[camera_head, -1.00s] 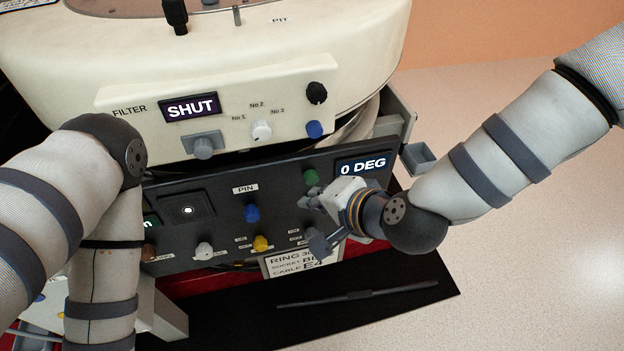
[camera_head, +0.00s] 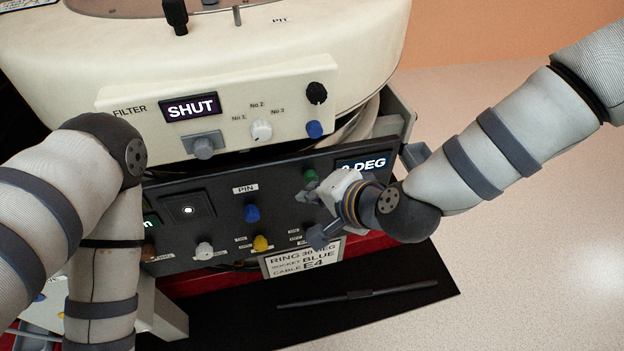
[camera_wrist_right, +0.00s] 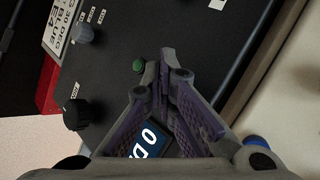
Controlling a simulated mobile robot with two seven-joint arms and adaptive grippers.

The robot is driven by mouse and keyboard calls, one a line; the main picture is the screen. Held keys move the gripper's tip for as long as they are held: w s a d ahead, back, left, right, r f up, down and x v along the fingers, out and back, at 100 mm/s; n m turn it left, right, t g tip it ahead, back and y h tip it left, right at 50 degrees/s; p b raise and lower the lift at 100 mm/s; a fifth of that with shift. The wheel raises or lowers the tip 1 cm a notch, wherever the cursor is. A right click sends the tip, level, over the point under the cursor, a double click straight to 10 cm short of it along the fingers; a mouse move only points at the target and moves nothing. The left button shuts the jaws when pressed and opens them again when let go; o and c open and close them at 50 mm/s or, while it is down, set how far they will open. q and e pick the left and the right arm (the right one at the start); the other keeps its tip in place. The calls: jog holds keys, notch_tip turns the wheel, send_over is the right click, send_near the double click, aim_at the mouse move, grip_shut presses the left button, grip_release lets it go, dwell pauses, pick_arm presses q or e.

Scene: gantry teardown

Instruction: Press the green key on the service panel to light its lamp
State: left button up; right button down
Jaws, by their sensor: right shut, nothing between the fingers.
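The green key (camera_head: 310,176) is a small round button on the dark service panel (camera_head: 285,195), left of the "0 DEG" display. It also shows in the right wrist view (camera_wrist_right: 138,66), just left of the fingertips. My right gripper (camera_head: 315,196) is shut and empty, in front of the panel and close below the green key in the head view. Its closed fingers show in the right wrist view (camera_wrist_right: 160,54). I cannot tell whether they touch the panel. No lit lamp beside the key can be made out. My left gripper is out of view.
A blue knob (camera_head: 251,213), yellow knob (camera_head: 261,243) and white knob (camera_head: 204,251) sit nearby on the panel. Above is the cream housing with a "SHUT" display (camera_head: 190,108) and a blue button (camera_head: 314,129). A label plate (camera_head: 303,259) hangs below.

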jog(key=shift+w, duration=0.2)
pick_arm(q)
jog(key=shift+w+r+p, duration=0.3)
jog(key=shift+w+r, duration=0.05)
pick_arm(e)
jog(key=shift+s+d, duration=0.2)
jog(key=shift+s, duration=0.7)
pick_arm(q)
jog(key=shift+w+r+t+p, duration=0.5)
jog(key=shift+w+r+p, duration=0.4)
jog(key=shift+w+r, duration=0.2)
pick_arm(e)
jog(key=s+d, duration=0.2)
jog(key=s, duration=0.3)
jog(key=shift+s, duration=0.35)
